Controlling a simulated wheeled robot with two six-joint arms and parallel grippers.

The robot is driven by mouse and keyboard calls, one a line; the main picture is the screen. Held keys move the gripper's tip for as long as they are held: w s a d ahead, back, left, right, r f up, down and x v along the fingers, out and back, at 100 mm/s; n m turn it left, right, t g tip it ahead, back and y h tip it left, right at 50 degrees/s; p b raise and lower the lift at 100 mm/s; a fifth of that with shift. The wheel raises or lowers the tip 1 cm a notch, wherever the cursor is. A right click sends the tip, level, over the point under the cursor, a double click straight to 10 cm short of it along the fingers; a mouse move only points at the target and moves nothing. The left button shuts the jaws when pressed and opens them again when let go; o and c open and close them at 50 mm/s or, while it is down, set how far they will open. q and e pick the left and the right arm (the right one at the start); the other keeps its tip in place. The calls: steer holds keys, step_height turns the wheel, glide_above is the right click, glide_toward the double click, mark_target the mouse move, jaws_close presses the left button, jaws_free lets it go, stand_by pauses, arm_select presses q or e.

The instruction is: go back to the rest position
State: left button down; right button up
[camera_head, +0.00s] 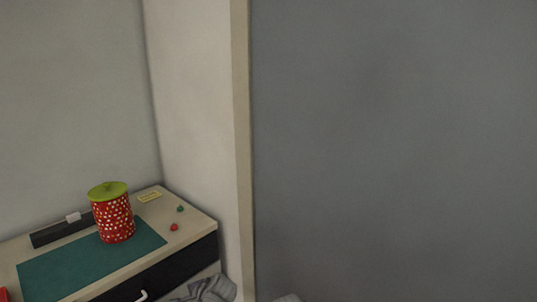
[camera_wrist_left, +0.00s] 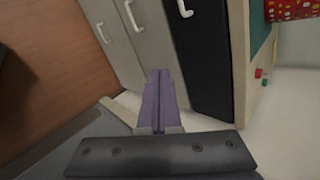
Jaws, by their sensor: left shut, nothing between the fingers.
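My left gripper (camera_wrist_left: 159,98) shows in the left wrist view with its two purple fingers shut together and nothing between them. It is in front of a cabinet with grey and black fronts, apart from it as far as I can tell. In the head view only a grey part of my arm shows at the bottom edge, and no fingers are visible there. My right gripper is not in either view. No toner cartridge is recognisable in these views.
A cabinet top (camera_head: 196,222) carries a green mat (camera_head: 70,267), a red dotted canister (camera_head: 113,220) with a green lid, a dark bar (camera_head: 60,231), a yellow label (camera_head: 149,197) and small red and green bits. A grey wall panel (camera_head: 390,150) fills the right. Cabinet handles (camera_wrist_left: 131,15) protrude.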

arm_select(q)
steer(key=s+d+f+n+g+h+p, duration=0.1)
steer(key=s+d+n+g+h+p, duration=0.2)
steer(key=s+d, duration=1.2)
steer(key=d+n+g+h, duration=0.2)
steer(key=d+n+h, duration=0.1)
steer(key=shift+s+f+n, duration=0.15)
steer(key=shift+f+n, duration=0.1)
steer(key=shift+n, duration=0.15)
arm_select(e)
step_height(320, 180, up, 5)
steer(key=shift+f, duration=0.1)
